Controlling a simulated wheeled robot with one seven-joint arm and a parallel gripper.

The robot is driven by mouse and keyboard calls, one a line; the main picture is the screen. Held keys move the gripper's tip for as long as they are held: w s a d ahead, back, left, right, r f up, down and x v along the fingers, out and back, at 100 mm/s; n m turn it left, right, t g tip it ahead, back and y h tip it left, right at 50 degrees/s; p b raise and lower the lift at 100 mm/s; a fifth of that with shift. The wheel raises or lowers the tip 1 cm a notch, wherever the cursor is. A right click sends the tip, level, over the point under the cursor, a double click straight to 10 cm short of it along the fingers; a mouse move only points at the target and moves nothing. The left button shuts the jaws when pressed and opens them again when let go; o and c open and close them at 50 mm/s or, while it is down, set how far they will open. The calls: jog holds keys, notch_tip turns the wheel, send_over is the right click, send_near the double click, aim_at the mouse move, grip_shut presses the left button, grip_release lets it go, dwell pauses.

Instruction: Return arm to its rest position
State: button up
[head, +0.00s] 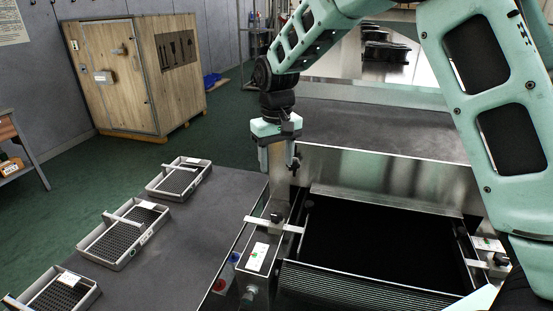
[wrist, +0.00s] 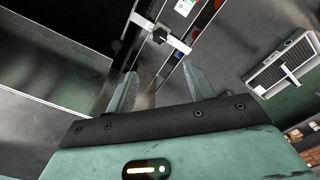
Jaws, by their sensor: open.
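My gripper (head: 277,157) hangs from my mint-green arm, pointing down, above the left side of the metal dryer near its control box. In the wrist view my gripper (wrist: 160,90) shows two fingers spread apart with nothing between them. It is open and empty. The tunnel dryer (head: 385,175) has a dark belt opening at the right of the head view. A metal guide bar with a black knob (wrist: 160,36) lies beyond the fingers in the wrist view.
Three grey trays with mesh floors stand on the dark table (head: 185,245): far (head: 155,189), middle (head: 133,257) and near (head: 88,299). One tray (wrist: 262,83) shows in the wrist view. A control box (head: 257,262) stands beside the belt. A wooden cabinet (head: 165,95) stands behind.

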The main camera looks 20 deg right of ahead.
dwell(0.4)
jog(key=s+a+r+n+y, duration=0.1)
jog(key=s+a, duration=0.3)
jog(key=s, duration=0.3)
jog(key=s+a+r+n, duration=0.2)
jog(key=s+a, duration=0.1)
jog(key=s, duration=0.4)
jog(key=s+f+n, duration=0.1)
jog(key=s+n, duration=0.2)
jog(key=s, duration=1.6)
jog(key=shift+s+d+f, duration=0.2)
jog(key=shift+s+f, duration=0.1)
